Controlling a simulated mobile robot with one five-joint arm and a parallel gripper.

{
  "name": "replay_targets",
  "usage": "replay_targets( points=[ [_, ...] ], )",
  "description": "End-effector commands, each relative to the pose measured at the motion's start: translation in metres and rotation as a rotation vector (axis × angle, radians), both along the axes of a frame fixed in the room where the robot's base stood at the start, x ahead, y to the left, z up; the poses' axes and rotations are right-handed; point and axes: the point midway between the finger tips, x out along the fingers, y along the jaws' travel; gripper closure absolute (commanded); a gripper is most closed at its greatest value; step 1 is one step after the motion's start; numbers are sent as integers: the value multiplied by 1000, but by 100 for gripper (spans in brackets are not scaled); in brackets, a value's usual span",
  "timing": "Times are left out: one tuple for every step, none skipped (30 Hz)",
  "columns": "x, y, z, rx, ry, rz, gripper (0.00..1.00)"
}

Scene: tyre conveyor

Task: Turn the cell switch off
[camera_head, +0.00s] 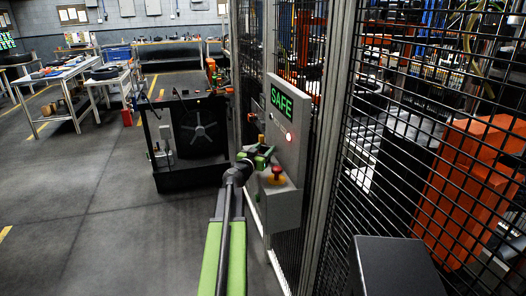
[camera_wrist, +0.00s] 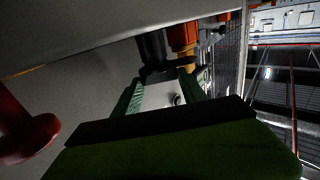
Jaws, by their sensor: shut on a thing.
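My gripper (camera_head: 262,157) reaches to the panel's lower left, beside the lamp. In the wrist view its green fingers (camera_wrist: 166,88) are shut on a dark part, which looks like the cell switch (camera_wrist: 153,48). The fingers and shadow hide most of the switch, so I cannot tell its setting. A red mushroom button (camera_head: 277,171) on a yellow base sits just below my gripper; it also shows in the wrist view (camera_wrist: 32,138).
Mesh fencing (camera_head: 400,190) with posts runs along the right, with an orange machine (camera_head: 470,185) behind it. A dark cart with a wheel (camera_head: 197,130) stands beyond my gripper. Workbenches (camera_head: 62,85) are at the back left. The floor on the left is clear.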

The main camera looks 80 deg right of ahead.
Motion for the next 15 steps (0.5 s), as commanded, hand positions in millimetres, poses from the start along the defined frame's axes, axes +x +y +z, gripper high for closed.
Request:
replay_targets(
  points=[
    [-8,4,-1,1,-1,14,91],
    [-8,3,-1,1,-1,30,91],
    [-7,3,-1,1,-1,45,91],
    [-7,3,-1,1,-1,54,91],
    [-7,3,-1,1,-1,59,92],
    [-7,3,-1,1,-1,63,92],
    [-7,3,-1,1,-1,64,92],
    [-7,3,-1,1,-1,64,92],
    [-7,2,-1,1,-1,64,91],
    [-7,2,-1,1,-1,63,91],
    [-7,2,-1,1,-1,63,91],
    [-7,3,-1,1,-1,62,91],
    [-7,3,-1,1,-1,62,91],
    [-8,3,-1,1,-1,61,50],
    [-8,3,-1,1,-1,61,44]
  ],
)
